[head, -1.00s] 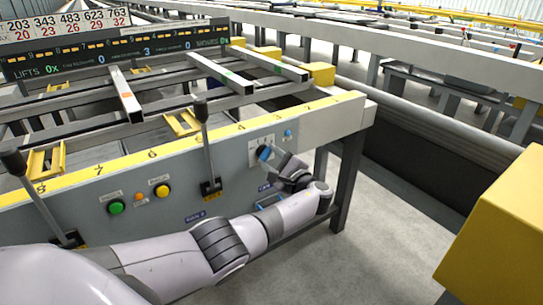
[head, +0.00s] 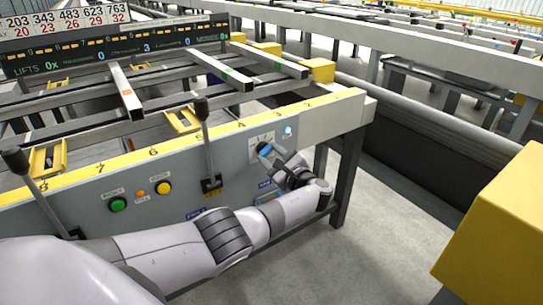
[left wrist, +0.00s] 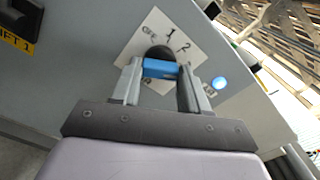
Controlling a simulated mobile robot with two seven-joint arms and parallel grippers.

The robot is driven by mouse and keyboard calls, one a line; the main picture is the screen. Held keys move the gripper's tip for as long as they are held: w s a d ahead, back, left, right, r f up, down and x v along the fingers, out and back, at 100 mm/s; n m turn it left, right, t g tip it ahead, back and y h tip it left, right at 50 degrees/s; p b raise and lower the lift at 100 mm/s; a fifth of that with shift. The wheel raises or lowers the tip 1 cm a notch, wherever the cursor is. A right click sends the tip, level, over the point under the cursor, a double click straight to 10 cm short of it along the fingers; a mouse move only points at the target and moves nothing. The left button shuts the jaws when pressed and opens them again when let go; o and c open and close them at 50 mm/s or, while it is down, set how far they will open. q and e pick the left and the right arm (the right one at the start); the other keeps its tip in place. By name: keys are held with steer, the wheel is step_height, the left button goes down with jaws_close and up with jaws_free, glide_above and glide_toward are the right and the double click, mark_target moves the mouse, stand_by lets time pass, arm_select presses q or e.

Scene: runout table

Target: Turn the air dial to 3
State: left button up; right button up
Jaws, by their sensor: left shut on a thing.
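The air dial (left wrist: 159,52) is a dark round knob with a blue bar (left wrist: 160,68), set on a white plate (left wrist: 140,40) on the grey panel. The plate shows the numbers 1 and 2; further marks are partly hidden by my fingers. My left gripper (left wrist: 161,72) has one finger on each side of the blue bar and is shut on it. In the head view the white plate (head: 261,140) shows near the panel's right end, with my left gripper (head: 267,151) at its lower edge. Which mark the dial points to cannot be told. My right gripper is not in view.
A blue lamp (head: 288,130) sits right of the dial. An upright lever (head: 205,140) stands to the left, then yellow (head: 163,188) and green (head: 118,205) buttons. A yellow block (head: 490,235) fills the lower right. Open floor lies between it and the table.

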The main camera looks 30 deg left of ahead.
arm_select(q)
steer(key=o, duration=1.1)
steer(key=shift+c, duration=0.2)
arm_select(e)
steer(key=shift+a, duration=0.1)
arm_select(q)
steer(key=shift+d, duration=0.2)
steer(key=p+v, duration=0.2)
steer(key=v, duration=0.5)
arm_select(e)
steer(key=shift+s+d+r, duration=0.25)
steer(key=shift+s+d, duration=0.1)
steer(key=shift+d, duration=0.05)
arm_select(q)
steer(key=shift+s+a+f, duration=0.1)
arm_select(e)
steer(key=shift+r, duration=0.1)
